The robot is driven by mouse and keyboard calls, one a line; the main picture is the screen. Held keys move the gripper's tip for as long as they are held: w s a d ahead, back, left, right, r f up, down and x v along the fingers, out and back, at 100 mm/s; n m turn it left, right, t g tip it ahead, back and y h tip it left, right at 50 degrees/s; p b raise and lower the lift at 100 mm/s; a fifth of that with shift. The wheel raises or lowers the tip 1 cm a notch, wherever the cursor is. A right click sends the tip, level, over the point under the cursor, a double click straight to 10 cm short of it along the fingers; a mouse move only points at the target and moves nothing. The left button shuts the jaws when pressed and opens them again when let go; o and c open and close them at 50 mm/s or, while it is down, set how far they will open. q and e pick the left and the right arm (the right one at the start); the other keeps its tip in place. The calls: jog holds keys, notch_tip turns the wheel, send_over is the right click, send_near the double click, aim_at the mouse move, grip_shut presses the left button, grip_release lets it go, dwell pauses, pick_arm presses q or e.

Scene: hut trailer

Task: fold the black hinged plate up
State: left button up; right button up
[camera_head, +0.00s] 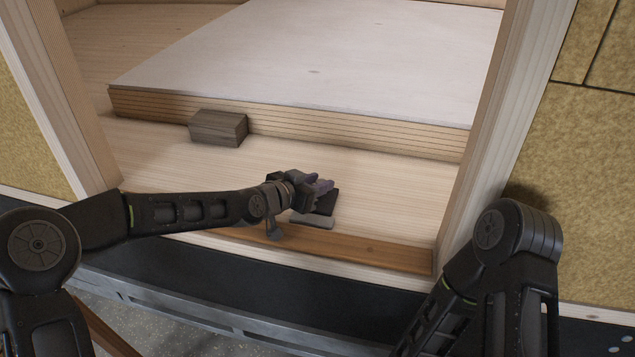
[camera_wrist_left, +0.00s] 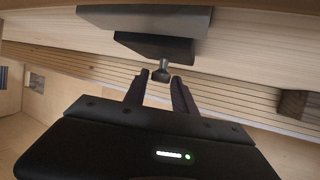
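The black hinged plate (camera_head: 328,204) lies low on the pale wooden floor, partly hidden behind my left gripper. A grey strip (camera_head: 312,221) runs along its near edge. In the left wrist view the black plate (camera_wrist_left: 155,48) is below the grey strip (camera_wrist_left: 145,18), and a small dark knob (camera_wrist_left: 161,74) sticks out from the plate. My left gripper (camera_head: 322,186) is at the plate; in the wrist view its two fingers (camera_wrist_left: 159,76) are apart, with the knob between their tips. I cannot tell whether they touch it. My right gripper is out of view.
A dark wooden block (camera_head: 218,127) sits left of the plate against a raised, pale-topped platform (camera_head: 320,55). A brown wooden sill (camera_head: 350,249) runs along the front edge. Door posts stand at both sides. The floor right of the plate is clear.

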pick_arm(q)
grip_shut()
dwell(1.0)
